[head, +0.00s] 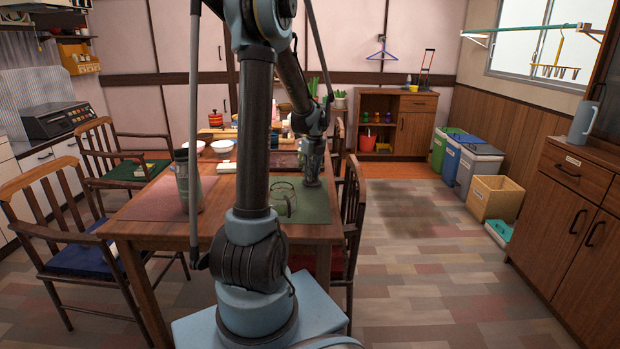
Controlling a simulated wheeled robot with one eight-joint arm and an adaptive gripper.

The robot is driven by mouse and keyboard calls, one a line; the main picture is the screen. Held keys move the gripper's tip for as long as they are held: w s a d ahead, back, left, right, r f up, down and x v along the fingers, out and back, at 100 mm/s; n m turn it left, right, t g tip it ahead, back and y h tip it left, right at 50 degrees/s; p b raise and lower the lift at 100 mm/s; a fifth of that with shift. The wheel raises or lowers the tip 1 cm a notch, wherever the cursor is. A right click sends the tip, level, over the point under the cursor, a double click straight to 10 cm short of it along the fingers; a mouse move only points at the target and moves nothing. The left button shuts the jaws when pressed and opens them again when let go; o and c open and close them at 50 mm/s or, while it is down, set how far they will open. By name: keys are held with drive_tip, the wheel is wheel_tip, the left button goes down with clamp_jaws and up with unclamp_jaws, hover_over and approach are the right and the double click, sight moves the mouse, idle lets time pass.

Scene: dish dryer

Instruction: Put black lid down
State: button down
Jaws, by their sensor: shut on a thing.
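My gripper (312,182) points down over the green placemat (318,208) at the near right of the dining table. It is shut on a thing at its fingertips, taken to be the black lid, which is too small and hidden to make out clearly. A clear glass vessel (283,200) stands on the same placemat, just left of my gripper. I cannot tell whether the held thing touches the mat.
A tall grey-green bottle (183,180) stands on the pink placemat (150,200) at left. White bowls (222,146) and several small items stand farther back on the table. Chairs flank the table, one (354,215) close to my gripper's right. Open floor lies right.

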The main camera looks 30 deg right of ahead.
drive_tip(key=shift+f, duration=0.65)
drive_tip(key=shift+f, duration=0.1)
drive_tip(key=c, duration=1.5)
unclamp_jaws()
